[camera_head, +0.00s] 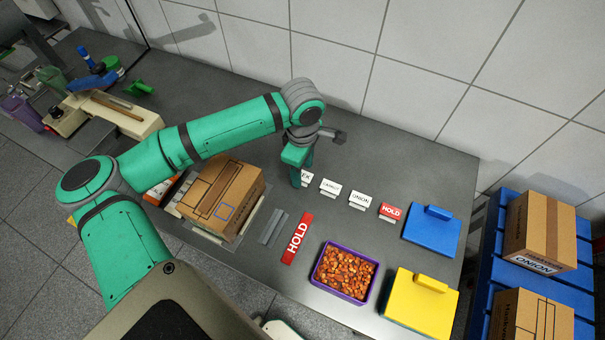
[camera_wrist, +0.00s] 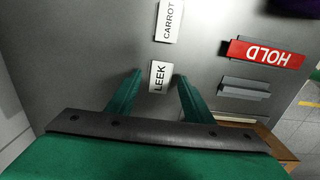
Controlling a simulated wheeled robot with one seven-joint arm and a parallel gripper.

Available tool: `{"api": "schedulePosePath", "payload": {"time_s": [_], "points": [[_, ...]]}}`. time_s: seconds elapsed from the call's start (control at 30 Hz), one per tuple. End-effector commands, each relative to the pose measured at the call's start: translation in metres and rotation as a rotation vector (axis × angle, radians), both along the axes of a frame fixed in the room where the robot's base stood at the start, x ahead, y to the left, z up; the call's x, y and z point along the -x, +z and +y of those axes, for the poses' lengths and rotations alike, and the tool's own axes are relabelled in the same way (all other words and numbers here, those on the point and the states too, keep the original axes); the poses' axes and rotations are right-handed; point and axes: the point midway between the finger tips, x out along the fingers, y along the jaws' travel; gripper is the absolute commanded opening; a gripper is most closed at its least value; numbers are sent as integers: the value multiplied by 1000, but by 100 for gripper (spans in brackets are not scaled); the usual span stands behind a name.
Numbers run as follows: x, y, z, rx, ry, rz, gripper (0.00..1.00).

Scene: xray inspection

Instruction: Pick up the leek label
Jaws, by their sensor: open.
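The leek label (camera_wrist: 160,76) is a small white card with black "LEEK" lettering. In the wrist view it sits between the tips of my green fingers, with a gap on both sides. In the head view the leek label (camera_head: 307,179) is partly hidden behind my gripper (camera_head: 299,178), and only its last letters show. My gripper (camera_wrist: 154,80) is open and empty, pointing down over the label's place on the grey table. Whether the fingertips reach the table is unclear.
The carrot label (camera_head: 331,187), onion label (camera_head: 362,200) and small red hold label (camera_head: 391,211) stand in a row to the right. A large red HOLD sign (camera_head: 297,239), purple tray (camera_head: 323,277) and cardboard box (camera_head: 218,197) are nearer.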

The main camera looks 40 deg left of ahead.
Motion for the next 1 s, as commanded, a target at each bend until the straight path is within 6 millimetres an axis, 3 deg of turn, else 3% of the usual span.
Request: {"api": "schedulePosePath", "payload": {"time_s": [0.97,1.0], "points": [[0,-5,0,0,0,0,47],[0,-5,0,0,0,0,37]]}}
